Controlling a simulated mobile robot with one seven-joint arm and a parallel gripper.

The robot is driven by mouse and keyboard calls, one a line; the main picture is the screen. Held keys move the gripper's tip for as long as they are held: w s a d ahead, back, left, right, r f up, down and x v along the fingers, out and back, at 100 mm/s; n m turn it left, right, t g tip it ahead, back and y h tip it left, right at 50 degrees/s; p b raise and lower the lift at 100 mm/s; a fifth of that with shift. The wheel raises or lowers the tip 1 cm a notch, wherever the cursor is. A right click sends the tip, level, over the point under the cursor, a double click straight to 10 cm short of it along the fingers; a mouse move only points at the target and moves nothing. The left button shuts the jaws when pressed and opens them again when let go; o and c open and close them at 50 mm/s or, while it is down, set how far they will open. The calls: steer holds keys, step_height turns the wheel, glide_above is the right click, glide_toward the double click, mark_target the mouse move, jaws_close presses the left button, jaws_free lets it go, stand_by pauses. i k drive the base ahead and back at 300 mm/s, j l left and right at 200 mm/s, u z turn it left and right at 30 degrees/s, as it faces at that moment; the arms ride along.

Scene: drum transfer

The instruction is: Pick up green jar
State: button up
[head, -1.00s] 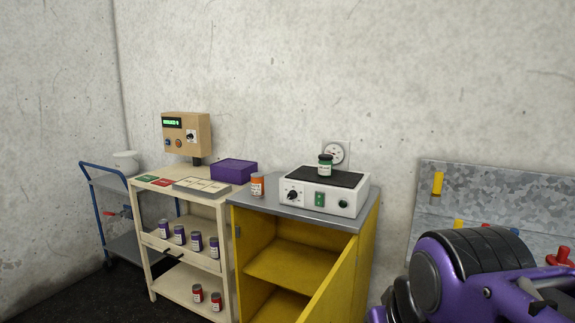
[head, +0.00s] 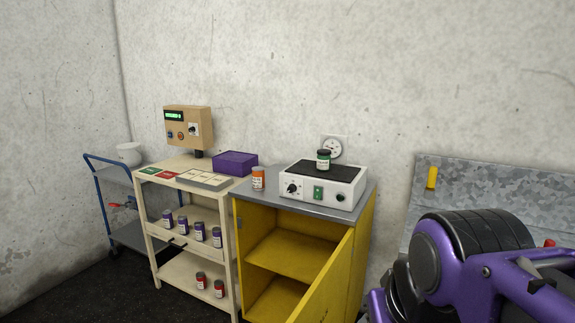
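The green jar (head: 323,160), with a dark lid and a pale label, stands upright on the black top of a white hotplate-like device (head: 320,190). That device sits on the grey top of a yellow cabinet (head: 280,245). My purple and black arm fills the lower right of the head view, well to the right of the jar. No gripper fingers can be made out in this view, so I cannot see what my gripper holds.
An orange jar (head: 258,179) stands left of the device. The cabinet's yellow door (head: 328,284) hangs open. A cream cart (head: 162,253) holds a purple box (head: 235,163) and several purple and red jars. A blue trolley (head: 98,190) stands far left.

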mark_target(323, 163)
steer(key=k+j+u, duration=0.1)
steer(key=k+u, duration=0.25)
steer(key=k, duration=0.2)
steer(key=u, duration=1.35)
steer(key=i+j+u, duration=0.2)
steer(key=u, duration=0.25)
steer(key=i+j+u, duration=0.1)
steer(key=i+u, duration=0.15)
steer(key=u, duration=0.2)
steer(key=i+j+z, duration=0.2)
steer(key=i, duration=0.35)
steer(key=i+z, duration=0.2)
steer(key=i, duration=0.3)
steer(key=i+z, duration=0.35)
steer(key=i+l+z, duration=0.1)
steer(key=z, duration=0.3)
steer(key=i+z, duration=0.35)
steer(key=i+l+z, duration=0.1)
steer(key=i+z, duration=1.7)
steer(key=z, duration=0.25)
steer(key=i+j+z, duration=0.1)
steer(key=z, duration=0.35)
steer(key=i+j+z, duration=0.1)
steer(key=z, duration=0.3)
